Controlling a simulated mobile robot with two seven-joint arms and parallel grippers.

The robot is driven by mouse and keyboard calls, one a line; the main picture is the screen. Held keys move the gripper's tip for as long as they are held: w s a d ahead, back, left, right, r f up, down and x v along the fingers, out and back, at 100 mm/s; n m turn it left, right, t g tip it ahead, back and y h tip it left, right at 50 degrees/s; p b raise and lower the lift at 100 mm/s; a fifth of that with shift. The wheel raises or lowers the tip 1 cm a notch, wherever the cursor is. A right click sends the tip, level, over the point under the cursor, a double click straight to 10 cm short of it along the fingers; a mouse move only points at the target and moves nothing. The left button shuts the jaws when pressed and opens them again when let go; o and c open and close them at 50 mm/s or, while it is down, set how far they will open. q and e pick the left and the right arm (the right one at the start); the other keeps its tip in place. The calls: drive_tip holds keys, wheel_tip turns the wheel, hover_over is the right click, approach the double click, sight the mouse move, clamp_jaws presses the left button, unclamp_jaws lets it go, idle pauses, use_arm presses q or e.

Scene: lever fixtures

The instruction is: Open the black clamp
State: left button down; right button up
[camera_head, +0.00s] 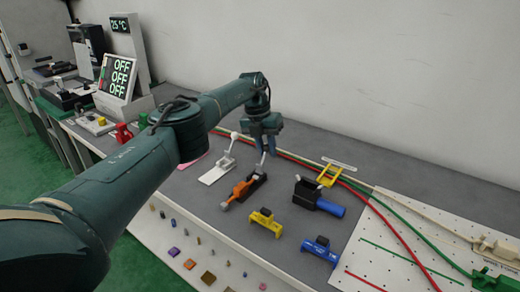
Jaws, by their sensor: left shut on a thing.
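The black clamp (258,180) stands on the grey table, with an orange part at its front left end. Its thin lever (262,161) stands up from the base. My left gripper (265,148) reaches down from above at the back of the clamp, fingers at the top of the lever. It is shut on the lever, though the fingertips are small and partly hidden. My right gripper is not in view.
A white clamp (217,172) stands close on the left. A black block with a blue handle (330,208) is on the right. Yellow (265,222) and blue (320,250) fixtures sit near the front edge. Red and green cables (372,204) run behind.

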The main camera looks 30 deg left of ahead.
use_arm(q)
drive_tip(key=shift+f, duration=0.1)
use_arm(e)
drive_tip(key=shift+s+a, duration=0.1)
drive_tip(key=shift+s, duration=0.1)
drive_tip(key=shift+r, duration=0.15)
use_arm(q)
drive_tip(key=c, duration=1.3)
unclamp_jaws()
drive_tip(key=shift+o, duration=0.2)
drive_tip(key=w+p+v, duration=0.1)
drive_tip(key=p+v, duration=0.1)
drive_tip(key=v, duration=1.1)
drive_tip(key=shift+s+p, duration=0.4)
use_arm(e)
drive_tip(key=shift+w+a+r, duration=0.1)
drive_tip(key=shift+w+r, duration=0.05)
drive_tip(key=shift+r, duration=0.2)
